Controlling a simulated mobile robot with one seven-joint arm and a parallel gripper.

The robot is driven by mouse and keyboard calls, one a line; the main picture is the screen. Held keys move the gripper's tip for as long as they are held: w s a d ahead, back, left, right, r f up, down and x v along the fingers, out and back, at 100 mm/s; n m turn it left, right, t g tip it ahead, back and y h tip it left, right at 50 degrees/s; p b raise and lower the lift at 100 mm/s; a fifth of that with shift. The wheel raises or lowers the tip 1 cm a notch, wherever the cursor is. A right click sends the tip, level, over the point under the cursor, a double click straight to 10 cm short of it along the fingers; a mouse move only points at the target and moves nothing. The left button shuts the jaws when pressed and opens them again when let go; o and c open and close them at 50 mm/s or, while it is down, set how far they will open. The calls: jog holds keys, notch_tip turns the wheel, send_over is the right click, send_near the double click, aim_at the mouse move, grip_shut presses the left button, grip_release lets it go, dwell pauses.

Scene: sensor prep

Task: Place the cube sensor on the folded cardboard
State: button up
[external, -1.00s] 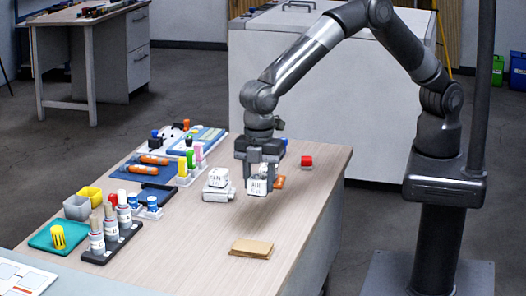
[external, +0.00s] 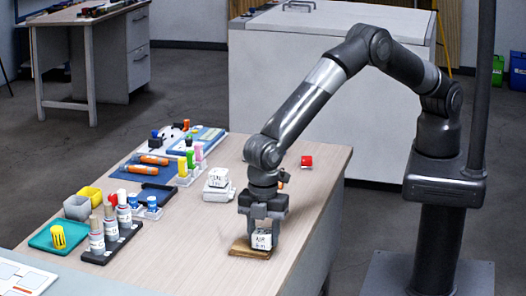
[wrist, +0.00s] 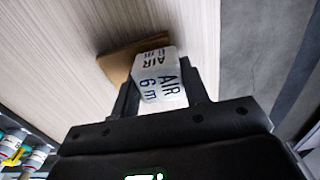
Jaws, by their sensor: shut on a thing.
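The cube sensor (external: 262,240) is a white cube with dark "AIR" lettering. My gripper (external: 262,232) is shut on it, one finger on each side. The cube shows between the fingers (wrist: 160,90) in the wrist view, with "AIR" and "6 m" readable. The folded cardboard (external: 240,247) is a flat brown piece on the table near its right edge. The cube is over the cardboard; whether it touches it cannot be told. In the wrist view the cardboard (wrist: 118,62) sticks out behind and left of the cube, its rest hidden.
A white device with a similar cube (external: 217,180) stands behind, left of my gripper. A black bottle rack (external: 125,240) and a teal tray (external: 45,240) are at left. The table between is clear.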

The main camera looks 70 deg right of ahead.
aim_at(263, 231)
jog(key=shift+f, duration=0.15)
jog(key=o, duration=1)
notch_tip(263, 231, up, 12)
jog(key=shift+r, duration=0.25)
